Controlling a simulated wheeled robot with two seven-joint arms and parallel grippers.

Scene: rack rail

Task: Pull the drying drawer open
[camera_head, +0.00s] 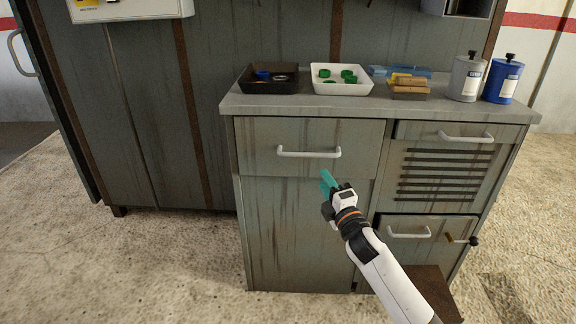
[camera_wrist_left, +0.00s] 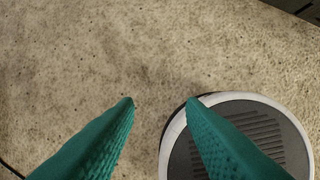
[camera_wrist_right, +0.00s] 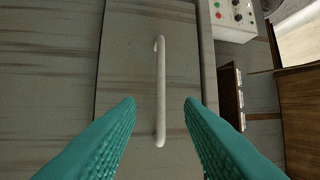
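The grey cabinet (camera_head: 300,240) has a wide upper left drawer (camera_head: 255,145) with a white bar handle (camera_head: 308,153). A slatted front (camera_head: 445,172) is at its upper right and a smaller front (camera_head: 400,245) at its lower right, each with a white handle. My right gripper (camera_head: 328,183) is in front of the cabinet, just below and right of the upper left handle in the picture. In the right wrist view its fingers are open, with a white handle (camera_wrist_right: 160,90) ahead between them. My left gripper (camera_wrist_left: 160,102) is open and empty above the floor.
A black tray (camera_head: 268,90), a white tray with green pieces (camera_head: 342,92), and grey (camera_head: 466,80) and blue canisters (camera_head: 502,82) stand on the counter. A black-knobbed lever (camera_head: 462,240) sticks out at the lower right.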

